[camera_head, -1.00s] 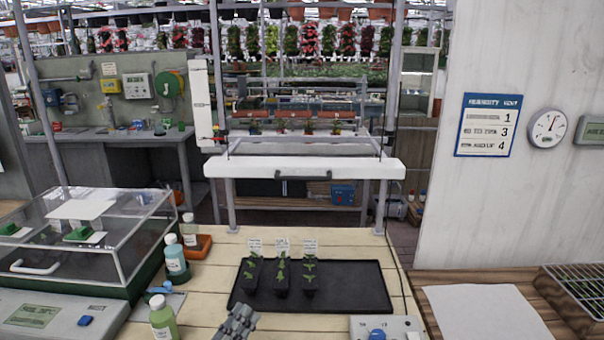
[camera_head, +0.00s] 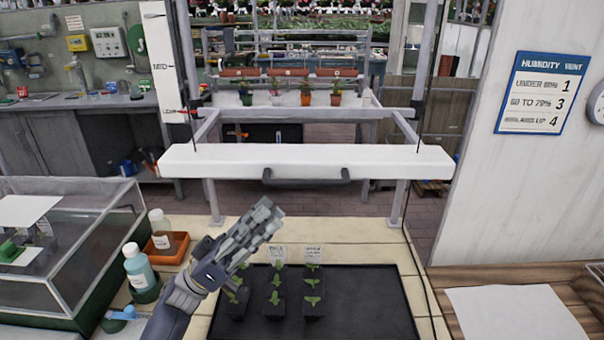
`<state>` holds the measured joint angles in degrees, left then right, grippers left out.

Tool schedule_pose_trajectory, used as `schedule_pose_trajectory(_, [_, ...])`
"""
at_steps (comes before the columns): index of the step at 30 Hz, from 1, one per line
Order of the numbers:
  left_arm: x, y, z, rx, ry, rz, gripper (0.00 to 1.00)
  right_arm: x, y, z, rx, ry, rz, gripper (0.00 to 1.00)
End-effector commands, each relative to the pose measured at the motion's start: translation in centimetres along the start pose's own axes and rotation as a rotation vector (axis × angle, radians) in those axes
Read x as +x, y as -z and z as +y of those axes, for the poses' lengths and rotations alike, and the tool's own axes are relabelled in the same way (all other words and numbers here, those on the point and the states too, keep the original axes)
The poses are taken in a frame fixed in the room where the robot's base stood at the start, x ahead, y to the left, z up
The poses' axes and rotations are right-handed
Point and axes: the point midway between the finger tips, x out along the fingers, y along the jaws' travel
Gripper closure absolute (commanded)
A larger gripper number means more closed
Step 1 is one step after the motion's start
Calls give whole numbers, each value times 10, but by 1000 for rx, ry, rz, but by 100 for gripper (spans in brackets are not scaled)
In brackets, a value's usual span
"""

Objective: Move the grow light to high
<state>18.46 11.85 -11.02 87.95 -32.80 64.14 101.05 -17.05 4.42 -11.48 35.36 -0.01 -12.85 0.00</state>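The grow light (camera_head: 220,160) is a long white bar across two upright posts above the back of the bench. A dark handle (camera_head: 306,182) hangs from its front between two mounts. A white height scale (camera_head: 163,60) with a red pointer (camera_head: 180,110) stands on the left post; its marks are too small to read surely. My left gripper (camera_head: 268,212) is in front of and below the bar, left of the handle and apart from it in the picture. Its fingers are seen nearly edge-on, so their opening is unclear. My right gripper is out of view.
A black tray (camera_head: 370,300) with several seedling pots lies under the light. A clear propagator box (camera_head: 95,215), bottles (camera_head: 138,265) and an orange dish (camera_head: 168,252) are on the left. A humidity chart (camera_head: 543,92) hangs on the right wall.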

Motion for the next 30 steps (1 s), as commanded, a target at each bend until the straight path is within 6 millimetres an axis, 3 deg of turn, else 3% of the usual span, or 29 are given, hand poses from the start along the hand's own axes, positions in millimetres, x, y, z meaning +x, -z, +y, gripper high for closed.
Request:
schedule_pose_trajectory(3, [26,4,1,0,-2,5,80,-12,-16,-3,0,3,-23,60])
schedule_pose_trajectory(7, [51,4,1,1,-2,4,80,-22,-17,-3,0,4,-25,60])
schedule_pose_trajectory(15, [88,2,0,1,0,4,80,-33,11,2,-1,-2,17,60])
schedule_pose_trajectory(20, [95,1,0,1,2,2,80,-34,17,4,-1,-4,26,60])
schedule_pose_trajectory(27, [95,0,0,1,2,1,80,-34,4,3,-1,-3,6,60])
schedule_pose_trajectory(30, [95,1,0,1,2,1,100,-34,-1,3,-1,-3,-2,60])
